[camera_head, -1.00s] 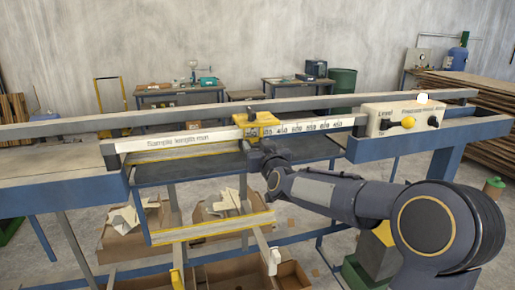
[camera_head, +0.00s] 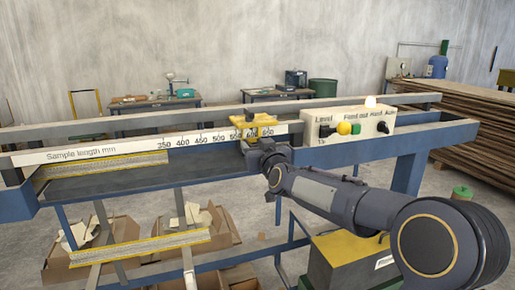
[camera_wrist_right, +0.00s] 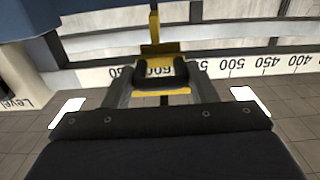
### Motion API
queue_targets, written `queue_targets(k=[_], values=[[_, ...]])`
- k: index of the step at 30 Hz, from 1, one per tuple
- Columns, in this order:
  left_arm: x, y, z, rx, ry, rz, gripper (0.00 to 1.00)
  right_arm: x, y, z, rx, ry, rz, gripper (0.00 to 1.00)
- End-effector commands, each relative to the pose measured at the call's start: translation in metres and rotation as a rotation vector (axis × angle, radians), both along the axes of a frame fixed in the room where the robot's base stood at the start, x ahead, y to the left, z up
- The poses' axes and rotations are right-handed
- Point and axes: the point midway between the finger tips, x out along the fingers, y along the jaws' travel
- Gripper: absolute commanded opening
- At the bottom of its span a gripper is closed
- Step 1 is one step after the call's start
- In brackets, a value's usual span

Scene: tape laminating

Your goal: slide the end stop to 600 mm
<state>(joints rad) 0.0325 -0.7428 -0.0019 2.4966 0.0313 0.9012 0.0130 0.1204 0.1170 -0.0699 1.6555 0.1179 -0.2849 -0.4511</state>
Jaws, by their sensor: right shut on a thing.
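The yellow end stop (camera_head: 258,121) sits on the white length scale (camera_head: 110,151), right of the 550 mark and close to the 650 mark in the head view. In the right wrist view, the yellow end stop (camera_wrist_right: 154,48) stands in front of the 600 mark, with 550 and 500 to its right. My right gripper (camera_head: 259,143) reaches the stop from the front and is shut on its lower front part. In the wrist view both dark fingers (camera_wrist_right: 167,84) are at the stop. The exact reading edge is hard to make out. My left gripper is out of view.
A control box (camera_head: 350,123) with knobs and buttons stands right of the stop on the blue frame (camera_head: 408,172). A grey rail (camera_head: 100,128) runs behind the scale. Cardboard boxes (camera_head: 215,232) lie below. The scale left of the stop is clear.

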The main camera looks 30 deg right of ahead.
Motion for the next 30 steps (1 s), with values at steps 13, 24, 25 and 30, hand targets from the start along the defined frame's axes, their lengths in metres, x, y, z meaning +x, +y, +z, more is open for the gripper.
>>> queue_targets(k=[13, 24, 25, 30], values=[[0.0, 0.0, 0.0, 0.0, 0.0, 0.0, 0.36, 0.0, -0.001, -0.001, 0.006, 0.003, -0.001, 0.11], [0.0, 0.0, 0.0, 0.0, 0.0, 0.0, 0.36, 0.0, 0.0, -0.001, 0.003, 0.001, 0.0, 0.59], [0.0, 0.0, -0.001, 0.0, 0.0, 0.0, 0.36, -0.001, 0.0, -0.001, 0.003, 0.001, 0.0, 0.59], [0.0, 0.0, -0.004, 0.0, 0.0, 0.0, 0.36, -0.018, 0.004, 0.0, 0.005, -0.001, 0.0, 0.59]])
